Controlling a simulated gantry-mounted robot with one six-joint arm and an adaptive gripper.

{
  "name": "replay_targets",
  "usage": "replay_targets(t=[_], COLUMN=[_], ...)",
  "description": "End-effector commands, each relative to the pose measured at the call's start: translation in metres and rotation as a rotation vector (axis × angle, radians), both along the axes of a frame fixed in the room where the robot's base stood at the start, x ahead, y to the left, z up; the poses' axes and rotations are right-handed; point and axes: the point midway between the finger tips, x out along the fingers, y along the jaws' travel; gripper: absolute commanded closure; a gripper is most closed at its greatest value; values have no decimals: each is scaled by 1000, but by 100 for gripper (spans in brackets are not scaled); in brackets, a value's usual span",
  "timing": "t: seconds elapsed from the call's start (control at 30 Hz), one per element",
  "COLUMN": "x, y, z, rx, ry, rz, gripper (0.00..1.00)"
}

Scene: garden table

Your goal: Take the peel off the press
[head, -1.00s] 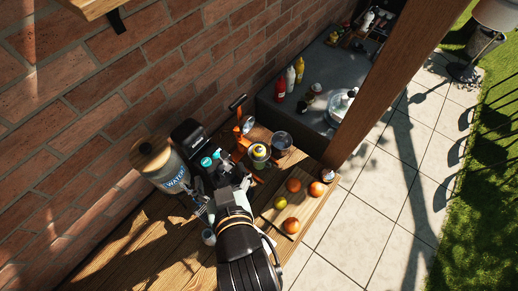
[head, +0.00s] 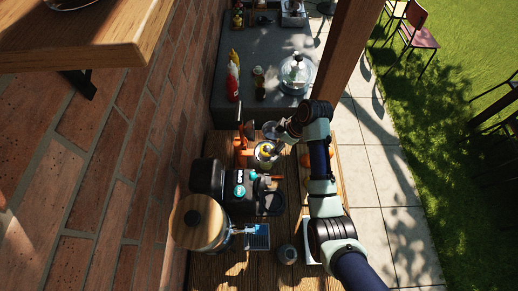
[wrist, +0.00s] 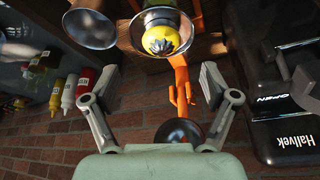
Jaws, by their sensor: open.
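The yellow peel (wrist: 160,38) sits on the press (wrist: 181,85), over its metal bowl, at the top middle of the wrist view. A dark ridged piece shows against the peel. The press has an orange frame and a round metal part lower down. In the head view the peel (head: 266,152) and the orange press (head: 244,152) stand near the far end of the wooden table. My gripper (wrist: 154,76) is open, with its fingers spread wide and nothing between them. In the head view my gripper (head: 281,133) is close beside the press, its fingertips hard to make out.
A metal cup (wrist: 90,28) stands close beside the press bowl. A black coffee machine (head: 208,176) and a lidded water dispenser (head: 198,222) stand along the brick wall. Sauce bottles (head: 232,82) stand on the grey counter beyond. Oranges (head: 305,160) are partly behind my arm.

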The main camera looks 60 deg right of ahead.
Motion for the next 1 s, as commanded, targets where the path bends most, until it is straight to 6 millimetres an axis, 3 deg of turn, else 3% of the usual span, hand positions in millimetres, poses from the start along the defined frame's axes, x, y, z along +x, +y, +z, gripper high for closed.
replay_targets(t=[0.23,0.5,0.73,1.0], x=[9,27,28,28], y=[2,4,4,4], z=[-17,-56,-58,-58], rx=[1,0,-1,-1], ry=[2,2,1,1], rz=[0,0,0,0], gripper=[15,15,15,58])
